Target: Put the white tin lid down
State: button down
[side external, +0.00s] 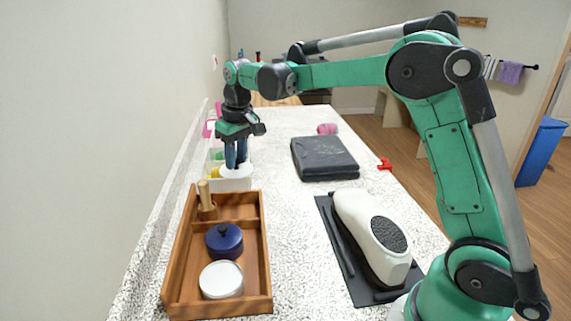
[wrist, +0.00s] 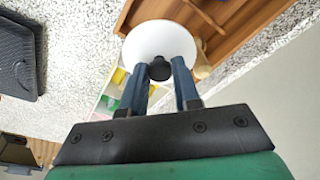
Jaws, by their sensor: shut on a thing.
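The white tin lid (wrist: 160,37) is a round white disc with a dark knob (wrist: 160,69) in the wrist view. My gripper (wrist: 166,62) is shut on the lid's dark knob, with one blue finger on each side. In the side view the lid (side external: 237,171) hangs under my gripper (side external: 236,164), knob up and roughly level. It is just beyond the far end of the wooden tray (side external: 266,240), over a white divided box (side external: 235,185). I cannot tell whether the lid touches the box.
The tray holds a white round tin (side external: 221,280), a dark blue lidded pot (side external: 224,240) and a wooden-handled item (side external: 206,198). A dark folded item (side external: 323,160), a pink roll (side external: 327,129) and a white device on a black mat (side external: 373,235) stand to the right. Speckled counter (side external: 290,225) is clear between them.

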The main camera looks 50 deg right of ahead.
aim_at(240, 215)
notch_tip(240, 215, down, 12)
jog(key=shift+r, duration=0.2)
jog(key=shift+f, duration=0.2)
jog(key=c, duration=0.6)
grip_release()
jog(key=shift+c, duration=0.2)
jog(key=shift+r, duration=0.1)
